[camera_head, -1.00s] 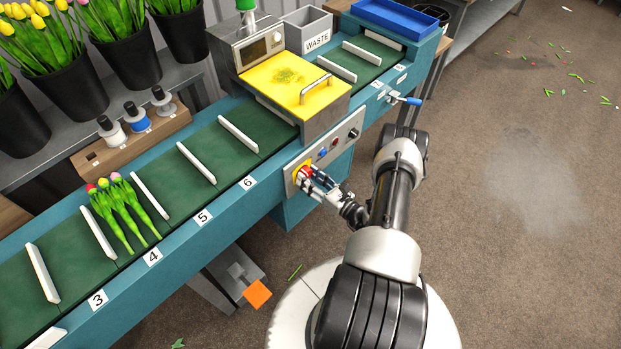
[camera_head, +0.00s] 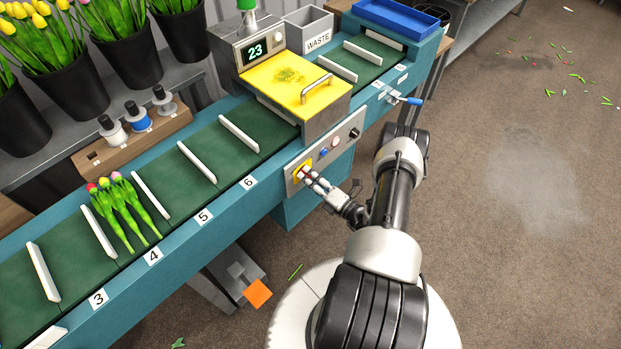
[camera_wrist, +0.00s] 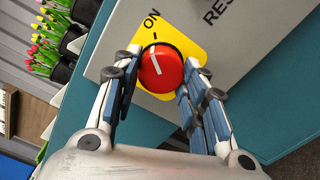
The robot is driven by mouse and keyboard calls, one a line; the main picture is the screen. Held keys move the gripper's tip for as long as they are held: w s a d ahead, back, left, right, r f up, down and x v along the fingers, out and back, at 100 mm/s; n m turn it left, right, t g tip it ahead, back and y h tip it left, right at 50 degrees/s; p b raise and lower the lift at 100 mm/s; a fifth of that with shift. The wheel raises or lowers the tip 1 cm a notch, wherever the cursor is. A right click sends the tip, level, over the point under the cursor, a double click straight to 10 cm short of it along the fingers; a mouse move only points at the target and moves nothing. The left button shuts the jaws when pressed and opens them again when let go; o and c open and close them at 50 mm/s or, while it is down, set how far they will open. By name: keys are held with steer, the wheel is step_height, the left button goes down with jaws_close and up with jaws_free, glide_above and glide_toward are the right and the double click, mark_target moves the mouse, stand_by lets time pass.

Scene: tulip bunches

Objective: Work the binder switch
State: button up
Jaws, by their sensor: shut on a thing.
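The binder switch is a round red knob (camera_wrist: 162,68) with a white line, on a yellow plate (camera_wrist: 183,32) marked ON. The white line points roughly toward the ON side. In the wrist view my gripper (camera_wrist: 166,60) has a finger on each side of the knob and is shut on it. In the head view my gripper (camera_head: 308,177) is at the yellow plate on the machine's front panel and mostly hides the knob. The binder's display (camera_head: 255,50) is lit and reads 23.
The binder's yellow cover (camera_head: 287,82) is down. Blue and red buttons and a black knob (camera_head: 354,133) sit right of the switch. A tulip bunch (camera_head: 122,208) lies on the green belt near label 4. A blue-handled lever (camera_head: 412,100) sticks out farther right.

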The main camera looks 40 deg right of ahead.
steer(key=shift+m, duration=1)
steer(key=o, duration=1.1)
steer(key=shift+c, duration=0.2)
steer(key=shift+s, duration=0.1)
steer(key=s, duration=1.1)
steer(key=shift+s+d, duration=0.4)
